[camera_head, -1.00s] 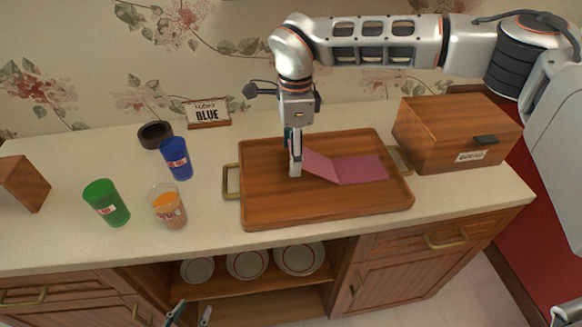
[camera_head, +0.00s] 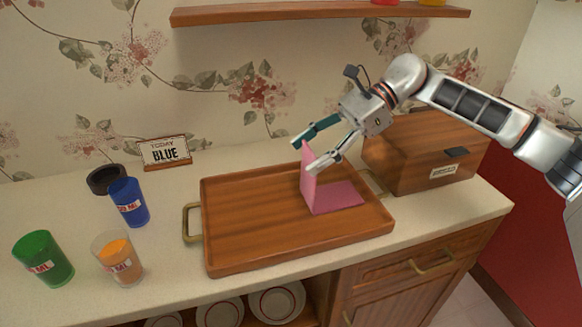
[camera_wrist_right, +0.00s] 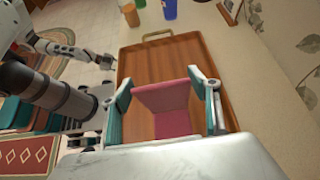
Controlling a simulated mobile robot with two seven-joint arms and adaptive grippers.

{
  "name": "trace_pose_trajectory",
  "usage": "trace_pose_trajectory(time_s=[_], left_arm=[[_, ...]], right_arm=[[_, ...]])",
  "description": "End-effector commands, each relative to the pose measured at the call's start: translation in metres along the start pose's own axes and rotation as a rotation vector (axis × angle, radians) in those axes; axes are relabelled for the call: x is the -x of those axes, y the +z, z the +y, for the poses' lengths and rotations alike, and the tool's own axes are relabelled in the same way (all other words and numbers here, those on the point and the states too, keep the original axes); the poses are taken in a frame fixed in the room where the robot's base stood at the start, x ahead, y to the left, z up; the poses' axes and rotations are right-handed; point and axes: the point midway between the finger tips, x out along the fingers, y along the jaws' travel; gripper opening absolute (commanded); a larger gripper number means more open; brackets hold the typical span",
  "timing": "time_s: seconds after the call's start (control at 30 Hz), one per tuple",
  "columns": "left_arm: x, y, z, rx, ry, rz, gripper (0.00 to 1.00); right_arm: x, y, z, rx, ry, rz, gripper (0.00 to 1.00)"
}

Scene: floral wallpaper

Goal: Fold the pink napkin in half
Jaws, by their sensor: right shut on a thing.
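The pink napkin (camera_head: 335,197) lies partly flat on the wooden tray (camera_head: 250,225), right of the tray's middle. Its left part stands nearly upright, bent along a crease. My right gripper (camera_head: 304,152) is at the top of this raised part and is shut on the napkin. In the right wrist view the raised napkin part (camera_wrist_right: 163,97) spans between the two fingers of my right gripper (camera_wrist_right: 166,88). My left gripper (camera_wrist_right: 105,62) shows small and dark at the left of the right wrist view; its fingers cannot be made out.
A wooden box (camera_head: 420,155) stands close behind the tray's right end. Green (camera_head: 43,258), orange-filled (camera_head: 118,260) and blue (camera_head: 129,202) cups and a dark bowl (camera_head: 105,180) stand left of the tray. A "TODAY BLUE" sign (camera_head: 165,152) stands behind. The tray's left half is bare.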

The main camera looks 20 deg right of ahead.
Motion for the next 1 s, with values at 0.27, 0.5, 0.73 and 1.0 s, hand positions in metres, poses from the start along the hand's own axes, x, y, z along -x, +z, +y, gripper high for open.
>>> trace_pose_trajectory(time_s=[0.27, 0.5, 0.73, 1.0], left_arm=[[-0.02, 0.028, -0.009, -0.037, -0.024, -0.014, 0.4], [-0.028, 0.011, -0.011, -0.051, -0.022, 0.025, 0.4], [-0.029, 0.008, -0.007, -0.049, -0.014, 0.035, 0.4], [-0.029, 0.009, -0.005, -0.049, -0.01, 0.035, 0.4]], right_arm=[[0.017, -0.038, -0.002, -0.02, 0.008, -0.245, 0.52], [0.035, -0.049, -0.001, -0.011, 0.005, -0.257, 0.52], [0.044, -0.056, -0.001, -0.005, 0.003, -0.255, 0.52], [0.048, -0.057, 0.0, -0.001, 0.001, -0.254, 0.52]])
